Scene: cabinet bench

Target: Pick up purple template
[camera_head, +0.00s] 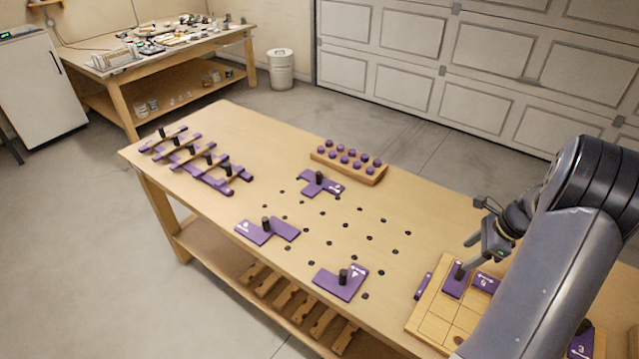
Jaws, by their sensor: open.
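Purple templates with dark upright knobs lie on the wooden bench (225,125). One purple template (298,233) is near the front edge, another (352,288) is further right, and a third (333,188) is behind them. A purple template (452,287) with a knob lies on the light wooden board at the right, next to a numbered purple piece (486,283). My gripper (468,254) is open and close above that board's knobbed template. Whether the fingers touch or straddle its knob cannot be told. My arm hides part of the board.
A rack of purple pieces and wooden bars (212,180) stands at the bench's left end. A wooden block with purple knobs (372,178) lies at the back. The holed middle of the bench has free room between the templates. A narrow purple piece (423,287) lies beside the board (428,318).

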